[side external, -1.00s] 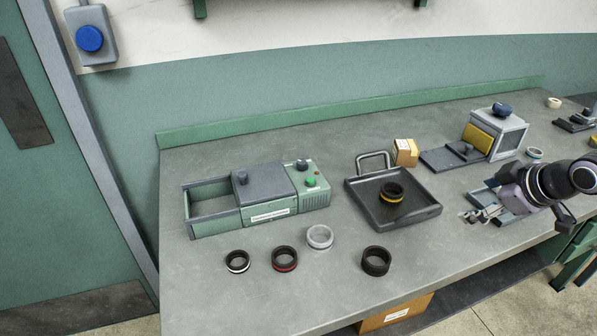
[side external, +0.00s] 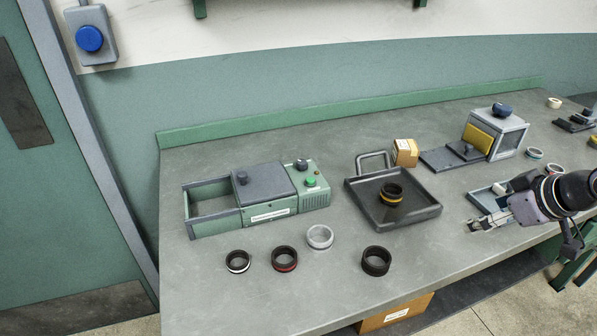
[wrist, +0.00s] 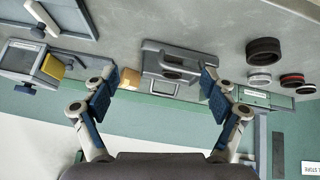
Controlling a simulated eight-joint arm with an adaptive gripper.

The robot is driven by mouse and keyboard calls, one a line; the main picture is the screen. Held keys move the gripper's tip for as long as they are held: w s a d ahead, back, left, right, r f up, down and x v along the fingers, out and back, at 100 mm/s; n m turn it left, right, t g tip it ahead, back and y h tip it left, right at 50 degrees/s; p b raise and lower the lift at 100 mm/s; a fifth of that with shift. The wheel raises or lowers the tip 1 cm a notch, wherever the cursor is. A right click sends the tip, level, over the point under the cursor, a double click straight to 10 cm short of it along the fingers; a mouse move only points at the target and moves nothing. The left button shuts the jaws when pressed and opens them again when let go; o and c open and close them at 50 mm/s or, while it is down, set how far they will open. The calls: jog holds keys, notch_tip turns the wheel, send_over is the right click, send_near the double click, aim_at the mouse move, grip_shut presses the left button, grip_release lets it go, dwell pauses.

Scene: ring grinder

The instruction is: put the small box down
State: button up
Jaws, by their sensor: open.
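The small box (side external: 405,153) is a brown carton with a pale label. It stands upright on the bench just behind the black tray, to the right of the tray's handle. In the wrist view the box (wrist: 130,78) shows beyond the fingers, between them and nearer the left one. My gripper (side external: 472,226) is at the right front of the bench, well apart from the box. In the wrist view my gripper (wrist: 157,85) has its fingers wide apart with nothing held between them.
The black tray (side external: 425,208) holds a dark ring with a yellow band (side external: 391,193). A green grinder (side external: 314,190) stands at left. Several loose rings, including a silver one (side external: 320,237), lie at the front. A grey machine with a yellow panel (side external: 481,140) stands right of the box.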

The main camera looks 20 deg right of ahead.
jog(key=w+d+n+t+h, duration=0.1)
jog(key=w+d+n+h, duration=0.1)
jog(key=w+n, duration=0.5)
jog(key=n+t+h, duration=0.2)
jog(key=n+t, duration=0.2)
jog(key=n, duration=1.8)
send_near(408, 147)
jog(key=shift+d+f, duration=0.1)
jog(key=shift+f, duration=0.4)
jog(key=shift+w+f+n, duration=0.1)
jog(key=shift+w+n, duration=0.2)
jog(key=x, duration=0.5)
jog(key=shift+w+d, duration=0.15)
jog(key=shift+d, duration=0.05)
jog(key=shift+r+x, duration=0.15)
jog(key=shift+x, duration=1.1)
jog(key=shift+r+x, duration=0.1)
jog(key=shift+x, duration=1.15)
jog(key=shift+w, duration=0.15)
jog(key=c, duration=1.7)
jog(key=shift+o, duration=0.2)
jog(key=shift+r, duration=0.1)
